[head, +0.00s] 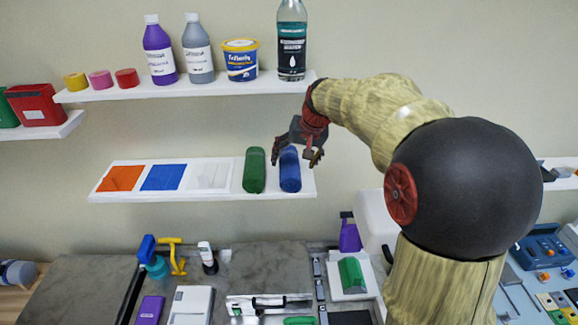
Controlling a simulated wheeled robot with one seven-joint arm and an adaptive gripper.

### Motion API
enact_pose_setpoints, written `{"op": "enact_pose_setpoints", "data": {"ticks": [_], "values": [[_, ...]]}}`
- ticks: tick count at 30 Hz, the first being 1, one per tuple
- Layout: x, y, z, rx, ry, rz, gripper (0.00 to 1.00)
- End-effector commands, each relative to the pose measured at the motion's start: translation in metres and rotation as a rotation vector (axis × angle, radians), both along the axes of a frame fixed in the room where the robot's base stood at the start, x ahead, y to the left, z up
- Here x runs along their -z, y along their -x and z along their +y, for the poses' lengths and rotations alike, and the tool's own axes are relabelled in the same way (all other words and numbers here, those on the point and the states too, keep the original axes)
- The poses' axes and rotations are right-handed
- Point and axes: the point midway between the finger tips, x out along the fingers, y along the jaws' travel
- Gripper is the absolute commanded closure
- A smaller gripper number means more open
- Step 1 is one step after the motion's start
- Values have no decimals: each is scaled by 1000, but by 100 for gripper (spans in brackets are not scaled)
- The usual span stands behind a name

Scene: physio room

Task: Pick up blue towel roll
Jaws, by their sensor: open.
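The blue towel roll (290,172) lies at the right end of the lower white shelf (214,187), end toward me. My gripper (297,160) is open at the top of this roll, with one finger to its left and one to its right. The gripper hides part of the roll's upper end. I cannot tell whether the fingers touch it. A green towel roll (254,171) lies just left of it, close to the left finger.
Flat orange (121,178), blue (163,177) and white (208,176) squares lie on the same shelf. The upper shelf (200,88) above holds bottles, a tub (240,60) and small rolls. A cluttered counter (262,262) is below.

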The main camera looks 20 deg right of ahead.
Motion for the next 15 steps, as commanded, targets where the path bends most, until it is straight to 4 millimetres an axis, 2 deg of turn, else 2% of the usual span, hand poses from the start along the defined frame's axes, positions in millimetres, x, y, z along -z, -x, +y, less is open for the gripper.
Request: {"op": "enact_pose_setpoints", "data": {"ticks": [6,15], "values": [[26,-13,4,0,-1,2,24],[32,-16,4,0,0,-1,24]]}}
